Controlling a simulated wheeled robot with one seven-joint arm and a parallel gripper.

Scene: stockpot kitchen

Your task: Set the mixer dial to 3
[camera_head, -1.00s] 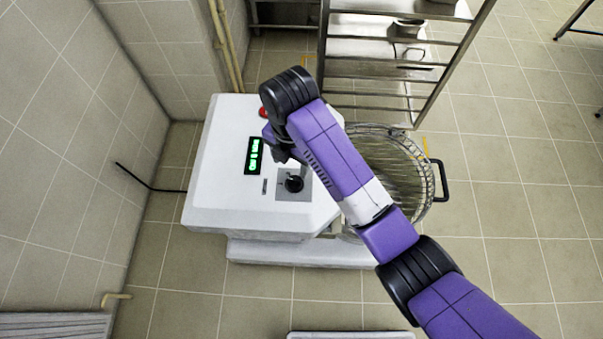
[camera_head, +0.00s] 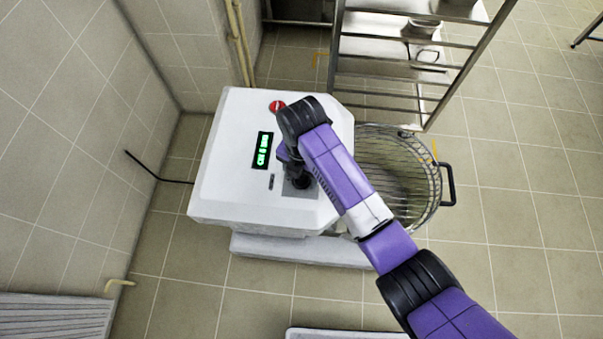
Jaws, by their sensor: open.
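The mixer (camera_head: 225,190) is a white machine with a slanted top panel, a green-lit display (camera_head: 262,151) and a grey dial plate (camera_head: 291,192). The dial sits on this plate, and my gripper and wrist hide most or all of it. I cannot read the dial's setting or the display's characters. My gripper (camera_head: 298,180) is open, pointing down at the dial plate under my purple arm. Its fingertips are dark against the dark dial, so I cannot tell whether they touch it.
A red button (camera_head: 276,106) sits on the panel beside my wrist. A wire bowl guard (camera_head: 400,170) with a black handle (camera_head: 447,184) stands to the right. A metal rack (camera_head: 395,70) is behind. Tiled floor (camera_head: 510,200) is open at the right.

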